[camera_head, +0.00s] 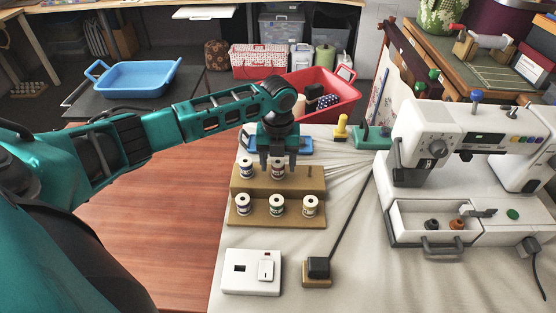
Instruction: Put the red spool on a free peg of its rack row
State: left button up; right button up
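A wooden two-step spool rack (293,222) stands on the light table. Its lower row holds three spools: left (243,203), middle (277,205) and right (310,206). Its upper row has a spool at left (246,168) and a reddish-brown spool (278,172) in the middle, which looks like the red one. A bare peg (310,171) shows at the upper right. My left gripper (278,164) points down over the reddish-brown spool, a finger at each side. Whether the fingers touch it, and whether it is seated on a peg, I cannot tell. My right gripper is out of view.
A white switch box (252,272) and a small wooden block with a black top (318,269) stand in front of the rack. A sewing machine (430,135) with an open drawer (450,222) stands right. A red basket (325,105) is behind.

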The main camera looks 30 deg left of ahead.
pick_arm(q)
jog(key=shift+o, duration=0.2)
notch_tip(320, 180, up, 13)
jog(key=p, duration=0.1)
dwell(0.4)
dwell(0.4)
